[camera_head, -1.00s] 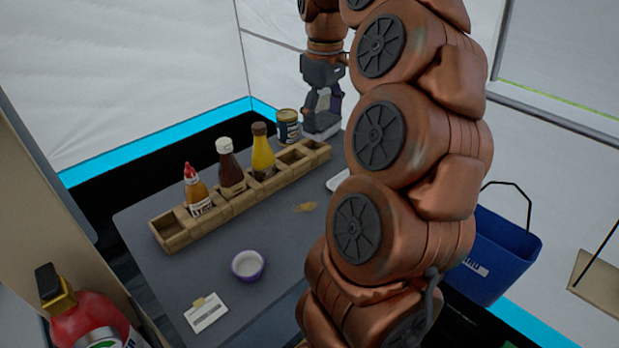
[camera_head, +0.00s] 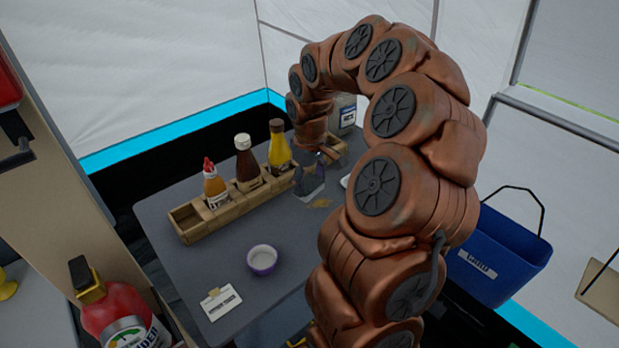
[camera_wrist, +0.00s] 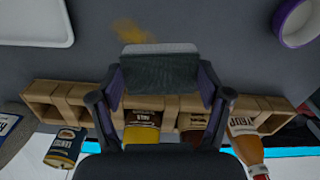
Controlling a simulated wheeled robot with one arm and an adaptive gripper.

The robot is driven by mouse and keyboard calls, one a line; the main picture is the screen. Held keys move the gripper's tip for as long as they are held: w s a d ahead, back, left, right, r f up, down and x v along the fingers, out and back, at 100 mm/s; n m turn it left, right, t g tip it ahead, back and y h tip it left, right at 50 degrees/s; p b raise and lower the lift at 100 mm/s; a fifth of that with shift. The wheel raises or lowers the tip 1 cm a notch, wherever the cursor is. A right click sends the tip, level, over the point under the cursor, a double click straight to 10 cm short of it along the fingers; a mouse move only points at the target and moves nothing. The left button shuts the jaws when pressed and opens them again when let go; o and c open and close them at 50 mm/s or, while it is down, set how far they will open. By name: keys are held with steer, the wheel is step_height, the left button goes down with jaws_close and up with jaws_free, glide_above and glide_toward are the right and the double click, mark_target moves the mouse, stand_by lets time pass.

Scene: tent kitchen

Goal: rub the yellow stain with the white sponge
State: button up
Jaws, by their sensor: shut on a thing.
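The yellow stain (camera_head: 321,203) is a small smear on the dark grey table (camera_head: 190,275), right of the wooden rack. In the wrist view the stain (camera_wrist: 130,30) lies just beyond the sponge's far edge, slightly left. My gripper (camera_head: 307,182) is shut on the white sponge (camera_head: 313,194), close beside the stain in the head view. I cannot tell whether the sponge touches the table.
A wooden rack (camera_head: 190,229) holds several sauce bottles close behind my gripper. A white tray (camera_wrist: 35,20) lies on the stain's other side. A purple-rimmed bowl (camera_head: 262,260) and a card (camera_head: 221,302) stand nearer. A blue bucket (camera_head: 500,257) is off to the right.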

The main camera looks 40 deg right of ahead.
steer(key=b, duration=0.2)
glide_above(310, 211)
steer(key=shift+f, duration=3.6)
steer(key=shift+w+d+r+p, duration=0.1)
steer(key=shift+d+r+p, duration=0.25)
steer(key=shift+d, duration=0.45)
steer(key=shift+d+f+p, duration=0.15)
steer(key=shift+d+p, duration=0.55)
steer(key=shift+d, duration=0.85)
steer(key=shift+d+f+p, duration=0.1)
steer(key=shift+d+p, duration=0.6)
steer(key=shift+d, duration=0.8)
steer(key=shift+d+r+p, duration=0.1)
steer(key=shift+r+p, duration=0.1)
steer(key=shift+p, duration=0.25)
steer(key=shift+a+f+b, duration=0.2)
steer(key=shift+a+b, duration=0.7)
steer(key=shift+a+r+b, duration=0.1)
steer(key=shift+a+b, duration=0.55)
steer(key=shift+a, duration=0.85)
steer(key=shift+a+r+b, duration=0.15)
steer(key=shift+a+b, duration=0.3)
steer(key=shift+a, duration=0.65)
steer(key=shift+a+r, duration=0.45)
steer(key=shift+a, duration=0.05)
steer(key=shift+r+p, duration=1.15)
steer(key=shift+r, duration=2.1)
steer(key=shift+d+f, duration=0.1)
steer(key=shift+f, duration=0.05)
